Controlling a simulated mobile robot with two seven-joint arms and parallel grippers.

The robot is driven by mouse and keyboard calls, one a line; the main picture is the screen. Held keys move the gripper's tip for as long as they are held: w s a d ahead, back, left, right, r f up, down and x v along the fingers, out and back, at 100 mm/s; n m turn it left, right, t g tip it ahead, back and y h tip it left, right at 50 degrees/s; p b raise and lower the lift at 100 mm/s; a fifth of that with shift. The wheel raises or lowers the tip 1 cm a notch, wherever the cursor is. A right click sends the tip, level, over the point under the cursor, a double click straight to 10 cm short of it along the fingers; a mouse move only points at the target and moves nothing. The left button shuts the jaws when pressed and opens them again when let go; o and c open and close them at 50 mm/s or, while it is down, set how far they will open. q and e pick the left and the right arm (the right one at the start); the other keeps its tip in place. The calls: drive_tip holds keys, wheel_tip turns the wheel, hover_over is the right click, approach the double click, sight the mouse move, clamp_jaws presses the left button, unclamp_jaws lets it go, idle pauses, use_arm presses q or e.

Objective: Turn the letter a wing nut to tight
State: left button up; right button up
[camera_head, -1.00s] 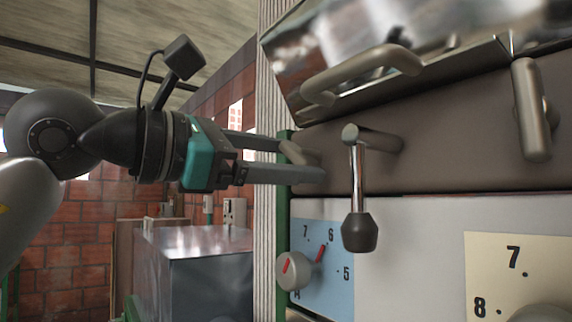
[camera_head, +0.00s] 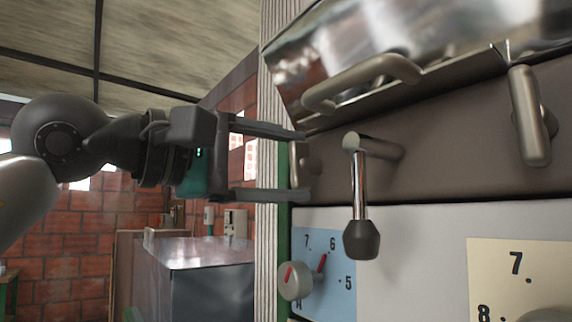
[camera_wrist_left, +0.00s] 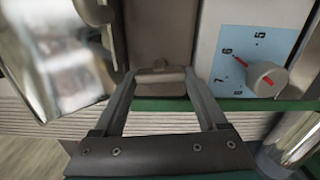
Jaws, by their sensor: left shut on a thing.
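The wing nut (camera_head: 299,166) is a small metal-grey piece at the far left end of the brown panel, above the blue dial plate marked A. It stands about upright in the head view. My left gripper (camera_head: 305,165) is shut on it, one finger above and one below. In the left wrist view the wing nut (camera_wrist_left: 160,80) lies across between the two fingertips of my left gripper (camera_wrist_left: 161,74). The fingers partly hide its ends. My right gripper is not in view.
Right of the wing nut, a lever with a black knob (camera_head: 361,240) sticks out of the brown panel (camera_head: 440,150). A bar handle (camera_head: 530,115) is further right. Above is a shiny hood with a handle (camera_head: 365,80). Below is a dial knob (camera_head: 294,281) on a blue plate (camera_head: 335,265).

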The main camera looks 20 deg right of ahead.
use_arm(q)
drive_tip(key=shift+m, duration=0.7)
drive_tip(key=o, duration=1.3)
drive_tip(key=b+v, duration=0.1)
drive_tip(key=v, duration=1.4)
drive_tip(key=shift+a+b, duration=0.15)
drive_tip(key=shift+b, duration=0.25)
drive_tip(key=shift+s, duration=0.1)
